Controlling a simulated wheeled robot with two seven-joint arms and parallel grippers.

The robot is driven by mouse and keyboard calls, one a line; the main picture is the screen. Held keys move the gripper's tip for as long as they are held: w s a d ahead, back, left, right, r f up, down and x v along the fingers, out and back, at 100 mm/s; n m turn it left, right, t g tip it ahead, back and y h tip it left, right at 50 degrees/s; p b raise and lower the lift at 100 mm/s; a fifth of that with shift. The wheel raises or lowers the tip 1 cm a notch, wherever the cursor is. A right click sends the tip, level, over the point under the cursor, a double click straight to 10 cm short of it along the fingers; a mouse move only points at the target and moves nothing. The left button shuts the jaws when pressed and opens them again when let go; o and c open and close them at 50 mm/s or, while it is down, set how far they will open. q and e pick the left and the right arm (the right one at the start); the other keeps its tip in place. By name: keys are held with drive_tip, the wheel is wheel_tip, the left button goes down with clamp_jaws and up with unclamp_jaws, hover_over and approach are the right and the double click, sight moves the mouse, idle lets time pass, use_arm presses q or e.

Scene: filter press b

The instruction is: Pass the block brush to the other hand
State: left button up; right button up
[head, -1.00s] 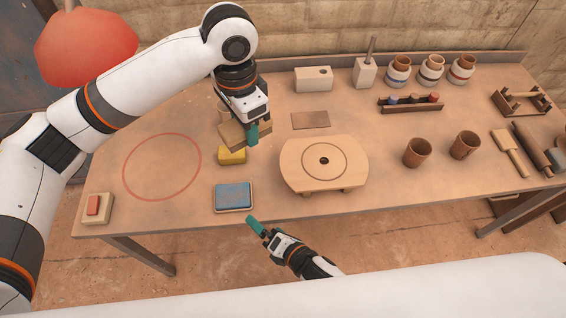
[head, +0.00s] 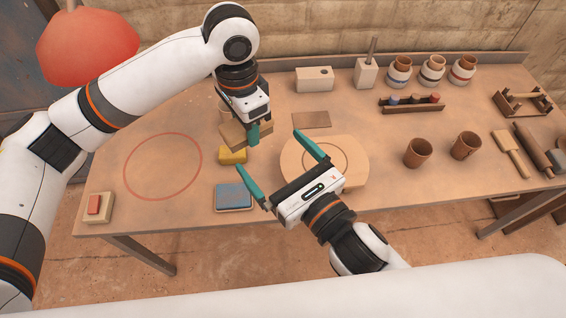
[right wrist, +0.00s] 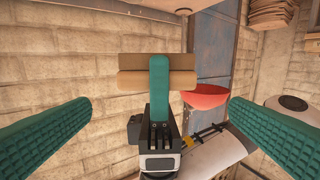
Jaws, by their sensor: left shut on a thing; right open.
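The block brush (head: 232,137) is a tan and brown block held above the left middle of the table. My left gripper (head: 252,133) is shut on it, with one teal finger across its near side. In the right wrist view the brush (right wrist: 131,81) lies level, and my left gripper's finger (right wrist: 160,88) crosses its middle. My right gripper (head: 272,155) is open and empty, to the right of and nearer than the brush. Its two teal fingers spread to either side in the right wrist view (right wrist: 160,108), with the brush ahead between them and not touching.
A yellow block (head: 232,155) and a blue pad (head: 233,195) lie below the brush. A round wooden board (head: 350,172) stands beneath my right gripper. Two brown cups (head: 418,153) stand to the right. The red-ringed area (head: 163,166) is clear.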

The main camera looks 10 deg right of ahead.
sight(233, 133)
drive_tip(key=x, duration=1)
drive_tip(key=shift+a, duration=0.1)
drive_tip(key=c, duration=0.7)
use_arm(q)
drive_tip(key=o, duration=1)
drive_tip(key=shift+w, duration=0.1)
